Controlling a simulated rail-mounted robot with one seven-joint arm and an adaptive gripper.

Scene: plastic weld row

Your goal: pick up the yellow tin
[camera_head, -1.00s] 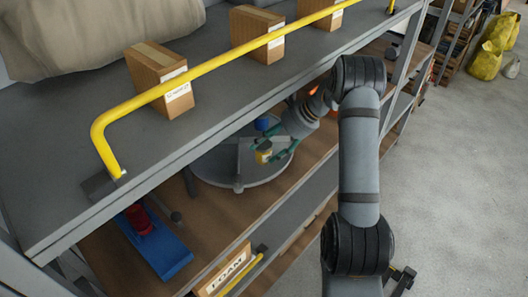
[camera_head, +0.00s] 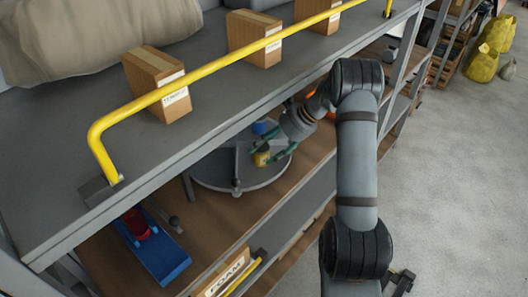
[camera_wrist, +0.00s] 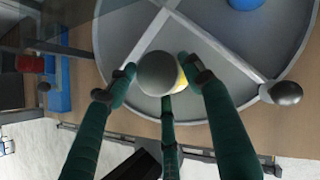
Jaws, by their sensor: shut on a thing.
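The yellow tin (camera_head: 261,159) is at the right side of a round grey divided turntable (camera_head: 205,172) on the lower shelf. My gripper (camera_head: 266,152) reaches in under the upper shelf, its green fingers shut around the tin. In the wrist view the tin shows its round grey lid (camera_wrist: 157,73) and a sliver of yellow side, between the fingers (camera_wrist: 160,85). The tin appears over one compartment of the turntable; whether its base touches the turntable floor is hidden.
A blue tin (camera_head: 264,126) stands farther back on the turntable. A blue stand with a red part (camera_head: 138,224) lies left; a FOAM box (camera_head: 222,277) is in front.

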